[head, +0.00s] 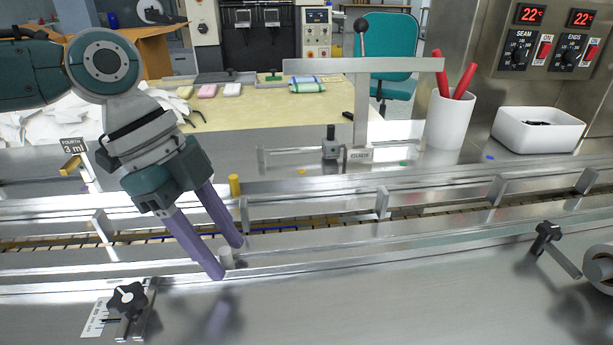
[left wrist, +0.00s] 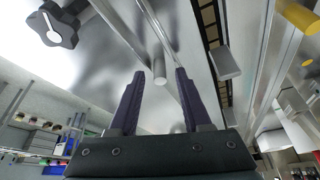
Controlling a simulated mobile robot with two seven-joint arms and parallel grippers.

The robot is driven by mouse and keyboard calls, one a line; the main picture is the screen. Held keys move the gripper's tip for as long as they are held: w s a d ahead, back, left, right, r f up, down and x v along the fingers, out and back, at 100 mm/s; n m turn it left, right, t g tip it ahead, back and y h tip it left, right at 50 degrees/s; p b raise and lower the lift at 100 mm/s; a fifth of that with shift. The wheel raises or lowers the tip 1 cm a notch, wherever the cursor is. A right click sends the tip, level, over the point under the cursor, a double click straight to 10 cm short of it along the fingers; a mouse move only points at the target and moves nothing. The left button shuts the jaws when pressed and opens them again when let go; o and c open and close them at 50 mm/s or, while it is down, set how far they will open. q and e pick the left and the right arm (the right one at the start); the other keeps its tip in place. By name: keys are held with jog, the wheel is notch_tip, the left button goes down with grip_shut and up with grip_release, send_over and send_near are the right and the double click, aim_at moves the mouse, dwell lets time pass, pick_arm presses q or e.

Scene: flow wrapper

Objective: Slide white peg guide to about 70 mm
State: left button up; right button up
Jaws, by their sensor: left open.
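The white peg (head: 226,257) stands up from the near guide rail (head: 330,262), on the front side of the conveyor channel. My left gripper (head: 231,262) is open, with its two purple fingers reaching down on either side of the peg. In the left wrist view, the peg (left wrist: 159,73) shows between the open fingertips (left wrist: 160,76), with a gap to each finger. A black star knob (head: 128,298) sits on a bracket at the front left, beside a small scale plate (head: 97,317) whose marks are too small to read. My right gripper is not in view.
A yellow peg (head: 235,185) stands on the far rail, behind my left fingers. A black clamp handle (head: 547,232) is at the right. A white cup with red pens (head: 449,120) and a white bin (head: 538,131) stand behind. The front metal deck (head: 400,300) is clear.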

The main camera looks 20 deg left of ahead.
pick_arm(q)
jog(key=shift+c, duration=0.2)
grip_shut()
jog(key=shift+r, duration=0.1)
dwell(1.0)
